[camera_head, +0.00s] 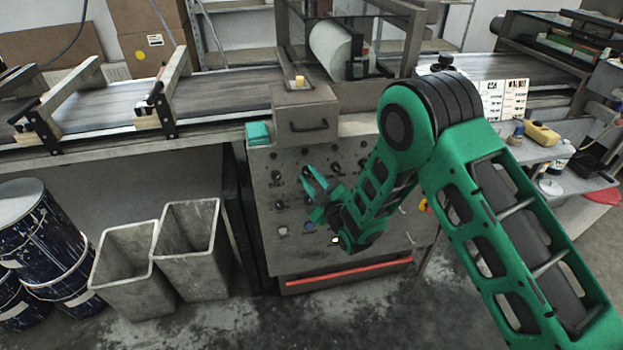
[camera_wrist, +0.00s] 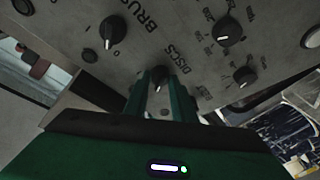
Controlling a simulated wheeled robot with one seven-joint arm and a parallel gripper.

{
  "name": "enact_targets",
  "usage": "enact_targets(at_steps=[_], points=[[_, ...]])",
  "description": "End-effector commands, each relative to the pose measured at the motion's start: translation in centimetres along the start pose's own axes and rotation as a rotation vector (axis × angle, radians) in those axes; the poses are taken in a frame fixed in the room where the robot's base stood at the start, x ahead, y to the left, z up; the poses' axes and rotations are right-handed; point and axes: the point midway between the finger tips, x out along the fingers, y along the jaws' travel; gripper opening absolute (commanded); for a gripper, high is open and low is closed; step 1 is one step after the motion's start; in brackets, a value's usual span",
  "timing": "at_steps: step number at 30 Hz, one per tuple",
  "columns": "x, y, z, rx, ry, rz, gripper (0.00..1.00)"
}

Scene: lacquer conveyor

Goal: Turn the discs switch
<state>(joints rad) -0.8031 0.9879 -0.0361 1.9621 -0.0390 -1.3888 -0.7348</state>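The discs switch (camera_wrist: 160,75) is a small dark knob beside the printed word DISCS in the wrist view. It appears between the two green fingertips of my gripper (camera_wrist: 161,88), which are spread apart. I cannot tell whether either finger touches it or how far off they are. In the head view my gripper (camera_head: 312,190) is in front of the grey control panel (camera_head: 275,160), with its fingers spread. The discs switch cannot be made out there.
Other dark knobs surround the switch: one (camera_wrist: 113,30) at upper left, a larger one (camera_wrist: 228,32) at upper right and one (camera_wrist: 244,76) at right. A red bar (camera_head: 345,273) crosses below the panel. Grey bins (camera_head: 190,250) stand left of it.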

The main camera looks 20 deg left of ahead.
Motion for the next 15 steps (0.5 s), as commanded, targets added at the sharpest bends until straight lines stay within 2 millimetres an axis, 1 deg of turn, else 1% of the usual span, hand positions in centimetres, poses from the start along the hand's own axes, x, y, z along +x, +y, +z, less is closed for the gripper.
enact_targets(at_steps=[1, 2, 3, 10, 15], points=[[-0.01, 0.0, 0.01, 0.0, 0.0, 0.0, 0.11], [-0.01, 0.0, 0.01, 0.0, 0.0, 0.0, 0.04], [-0.01, 0.0, 0.01, 0.0, 0.0, 0.0, 0.01], [-0.02, 0.02, 0.06, 0.013, 0.0, 0.004, 0.01], [-0.02, -0.01, 0.16, 0.068, 0.001, 0.02, 0.01]])
